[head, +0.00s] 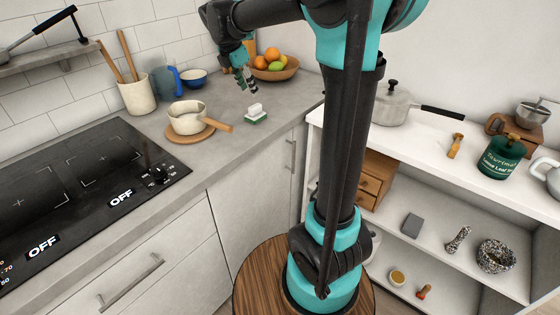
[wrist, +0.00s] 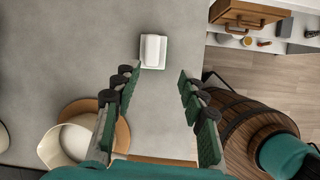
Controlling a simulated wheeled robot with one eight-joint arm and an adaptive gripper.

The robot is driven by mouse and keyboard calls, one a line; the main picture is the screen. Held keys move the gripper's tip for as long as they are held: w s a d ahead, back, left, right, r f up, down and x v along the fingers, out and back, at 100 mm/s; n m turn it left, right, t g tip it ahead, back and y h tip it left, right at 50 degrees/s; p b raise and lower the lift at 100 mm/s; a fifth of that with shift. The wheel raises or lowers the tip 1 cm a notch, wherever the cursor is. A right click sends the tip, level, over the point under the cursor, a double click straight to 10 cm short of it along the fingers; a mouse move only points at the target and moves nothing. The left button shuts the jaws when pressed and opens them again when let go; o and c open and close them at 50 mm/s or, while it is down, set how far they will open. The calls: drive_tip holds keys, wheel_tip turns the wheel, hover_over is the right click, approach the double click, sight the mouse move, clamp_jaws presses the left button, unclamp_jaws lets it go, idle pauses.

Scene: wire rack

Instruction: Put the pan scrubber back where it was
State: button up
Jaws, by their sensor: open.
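A small white block with a green underside, which looks like the pan scrubber (head: 256,113), lies on the grey counter beside the saucepan. It also shows in the wrist view (wrist: 153,51), just beyond the fingertips and roughly centred between them. My gripper (head: 246,80) is above the counter, a little above and behind the scrubber in the head view. In the wrist view my gripper (wrist: 158,80) is open, with nothing between its fingers. The scrubber is apart from both fingers.
A cream saucepan (head: 186,118) on a round wooden board stands left of the scrubber. A fruit bowl (head: 275,68) and a blue bowl (head: 194,78) stand behind. A white shelf unit (head: 440,165) at right holds a pot, a grey block (head: 412,224) and other items. Counter around the scrubber is clear.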

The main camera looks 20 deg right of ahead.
drive_tip(key=s+d+f+m+y, duration=0.1)
drive_tip(key=s+d+f+m, duration=0.2)
drive_tip(key=s+f+m, duration=0.8)
drive_tip(key=s+d+f+m+t+y, duration=0.1)
drive_tip(key=s+d+f+m+y, duration=0.1)
drive_tip(key=s+f+m, duration=0.9)
drive_tip(key=s+d+m, duration=0.1)
drive_tip(key=s, duration=0.3)
drive_tip(key=shift+s+d+f+m, duration=0.2)
drive_tip(key=shift+s+d+m, duration=0.1)
drive_tip(key=shift+d, duration=0.1)
